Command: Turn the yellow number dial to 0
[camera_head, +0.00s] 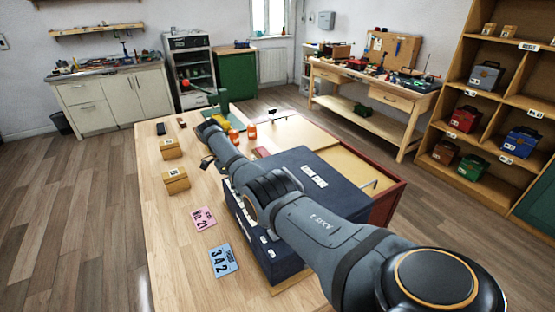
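I cannot make out a yellow number dial in this view. A dark blue case (318,205) stands on the wooden table, with small white labels along its left side. My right arm comes in from the lower right and crosses over this case, hiding much of its left side. The dark end of that arm, with my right gripper (207,163), is small beyond the case's far left corner. Whether its fingers are open or shut is too small to tell. My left gripper is not in view.
Orange bottles (251,131) stand farther back. The table's left strip is mostly clear.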

